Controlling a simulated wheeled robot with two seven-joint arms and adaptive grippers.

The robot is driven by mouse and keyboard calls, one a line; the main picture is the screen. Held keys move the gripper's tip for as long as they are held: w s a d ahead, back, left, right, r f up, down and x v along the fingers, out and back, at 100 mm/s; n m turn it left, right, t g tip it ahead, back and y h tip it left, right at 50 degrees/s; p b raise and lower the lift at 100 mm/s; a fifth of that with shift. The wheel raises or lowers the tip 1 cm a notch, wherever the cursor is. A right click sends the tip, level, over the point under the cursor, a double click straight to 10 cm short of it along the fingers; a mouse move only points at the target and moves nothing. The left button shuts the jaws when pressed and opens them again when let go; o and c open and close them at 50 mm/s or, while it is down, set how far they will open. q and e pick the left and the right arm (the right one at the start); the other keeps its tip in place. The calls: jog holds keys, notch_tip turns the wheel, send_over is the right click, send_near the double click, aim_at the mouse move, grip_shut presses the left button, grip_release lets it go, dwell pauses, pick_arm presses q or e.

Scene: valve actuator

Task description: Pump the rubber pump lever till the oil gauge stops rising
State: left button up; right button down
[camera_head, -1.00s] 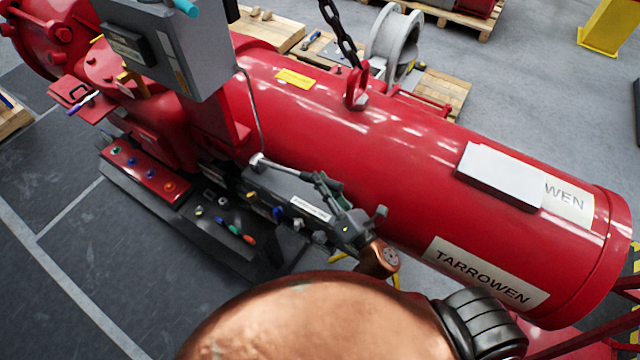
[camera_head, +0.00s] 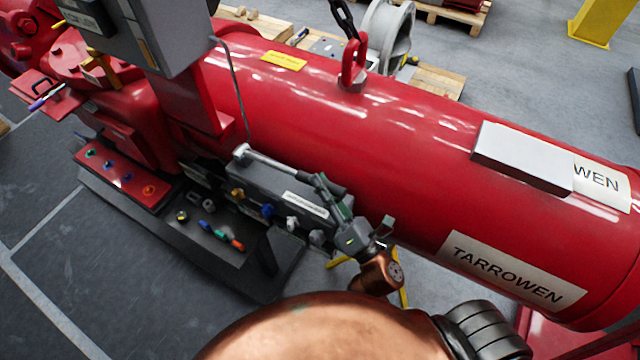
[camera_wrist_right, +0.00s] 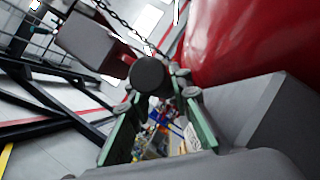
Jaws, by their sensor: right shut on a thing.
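The pump lever (camera_head: 275,162) is a pale metal rod with a dark rubber grip, running along the dark grey pump block (camera_head: 270,195) beside the red cylinder. My right gripper (camera_head: 322,187) is shut on the rubber grip at the rod's right end. In the right wrist view, the round black end of the grip (camera_wrist_right: 150,75) sits between the fingertips of the right gripper (camera_wrist_right: 152,88). Fingers and arm hide part of the lever. I cannot make out the oil gauge or its level. My left gripper is out of view.
The large red cylinder (camera_head: 400,135) lies close behind the lever. A grey box (camera_head: 165,35) stands at upper left. A red button panel (camera_head: 122,175) and a dark bench (camera_head: 190,235) with small coloured tools lie left of the pump. A chain (camera_head: 343,18) hangs above.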

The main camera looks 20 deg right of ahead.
jog(key=shift+f, duration=0.15)
jog(key=c, duration=1.7)
grip_release()
jog(key=shift+c, duration=0.2)
jog(key=shift+s, duration=0.1)
jog(key=v, duration=1.1)
jog(key=shift+s, duration=0.4)
jog(key=shift+f, duration=0.1)
